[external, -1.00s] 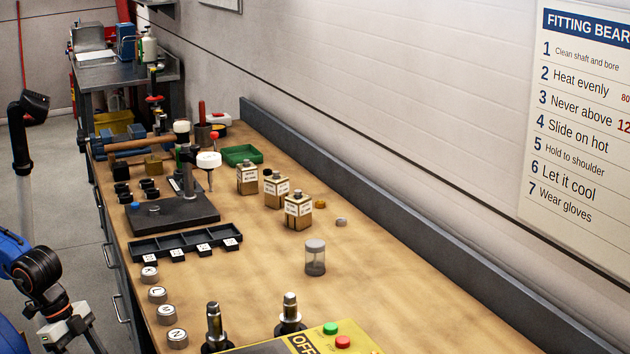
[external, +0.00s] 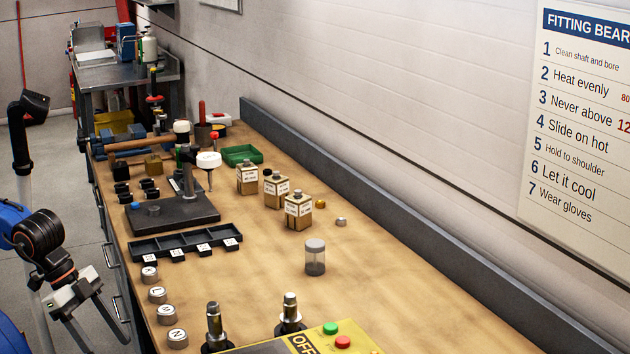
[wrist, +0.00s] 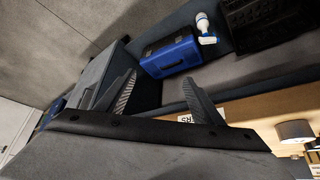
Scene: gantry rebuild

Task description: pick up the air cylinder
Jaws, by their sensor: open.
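I cannot make out an air cylinder for sure in either view. A clear jar with a grey lid (external: 315,258) stands upright on the wooden bench (external: 400,290); I cannot tell that it is the cylinder. My gripper (external: 107,332) is beside the bench's left edge, at the lower left of the external view, far from the jar. Its two fingers are apart, with nothing seen between them. In the wrist view my gripper (wrist: 160,77) is also open, in front of a blue box (wrist: 170,55).
On the bench are a black tray (external: 185,243), several labelled square bottles (external: 298,212), lettered round caps (external: 158,295), a dark stand (external: 172,213) and a yellow box with buttons (external: 315,343). The wrist view shows a white bottle (wrist: 206,28) and a black crate (wrist: 270,22).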

